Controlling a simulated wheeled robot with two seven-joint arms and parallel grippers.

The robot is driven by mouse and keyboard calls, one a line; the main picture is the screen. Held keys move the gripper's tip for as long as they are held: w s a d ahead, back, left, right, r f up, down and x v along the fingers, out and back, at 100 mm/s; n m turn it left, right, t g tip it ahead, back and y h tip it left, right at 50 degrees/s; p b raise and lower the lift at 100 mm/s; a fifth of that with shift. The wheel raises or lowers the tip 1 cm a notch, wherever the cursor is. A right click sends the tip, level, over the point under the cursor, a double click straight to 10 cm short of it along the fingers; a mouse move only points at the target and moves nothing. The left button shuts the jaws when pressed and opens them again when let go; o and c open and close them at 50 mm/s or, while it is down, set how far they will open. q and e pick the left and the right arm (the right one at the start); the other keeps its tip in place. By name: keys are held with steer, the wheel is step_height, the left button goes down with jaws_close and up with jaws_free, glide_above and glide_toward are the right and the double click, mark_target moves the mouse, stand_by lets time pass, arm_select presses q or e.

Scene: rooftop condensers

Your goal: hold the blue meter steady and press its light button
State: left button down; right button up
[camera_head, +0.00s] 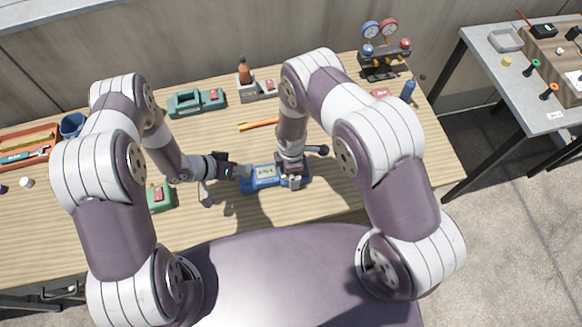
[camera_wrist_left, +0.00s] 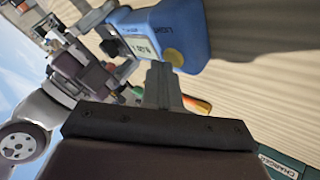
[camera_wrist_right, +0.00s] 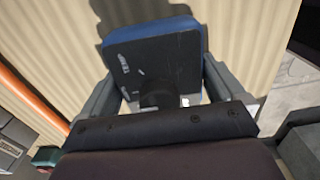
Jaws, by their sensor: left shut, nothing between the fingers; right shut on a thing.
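The blue meter (camera_head: 248,184) lies on the wooden table in front of me, its display facing up. In the left wrist view the meter (camera_wrist_left: 193,28) shows a lit display, lettering that starts "LIGH" and a round yellow button (camera_wrist_left: 174,57). My left gripper (camera_head: 241,171) is shut and empty, at the meter's left end. Its fingertips (camera_wrist_left: 160,68) are right beside the yellow button; I cannot tell whether they touch it. My right gripper (camera_head: 292,181) is shut on the meter's right part. In the right wrist view its fingers stand either side of the meter's dark end (camera_wrist_right: 155,65).
A green-and-red box (camera_head: 160,197) sits left of the meter. Behind are a teal case (camera_head: 197,102), an orange stick (camera_head: 259,124) and a gauge set (camera_head: 380,60). A blue cup (camera_head: 72,125) and tool tray (camera_head: 25,148) are at left. A second table (camera_head: 490,70) stands right.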

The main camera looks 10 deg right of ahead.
stand_by(0.4)
arm_select(q)
step_height(320, 180, up, 7)
arm_select(e)
steer(key=o, duration=1)
step_height(320, 180, up, 9)
steer(key=p, duration=0.6)
steer(key=shift+r+p, duration=0.15)
steer(key=shift+p, duration=0.25)
arm_select(q)
step_height(320, 180, up, 6)
steer(key=shift+r, duration=0.2)
